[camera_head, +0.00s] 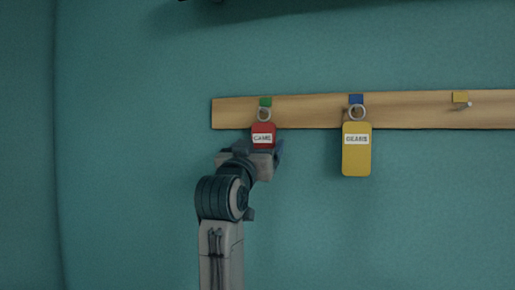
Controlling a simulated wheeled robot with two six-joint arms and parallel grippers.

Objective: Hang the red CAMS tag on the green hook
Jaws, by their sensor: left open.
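The red CAMS tag (263,128) is upright against the wooden rail, below the green marker (265,102) near the rail's left end. Its ring (264,113) lies at the green hook, and the tag appears to hang there. The hook's peg is small and hard to make out behind the ring. My left gripper (263,149) is open at the tag's lower end and hides its bottom part. I cannot tell whether a finger touches the tag. My right gripper is not in view.
The wooden rail (415,109) runs across the teal wall (130,200). A yellow GEARS tag (356,158) hangs below a blue marker (356,99). A bare peg (467,105) sticks out by a yellow marker (460,97) farther right.

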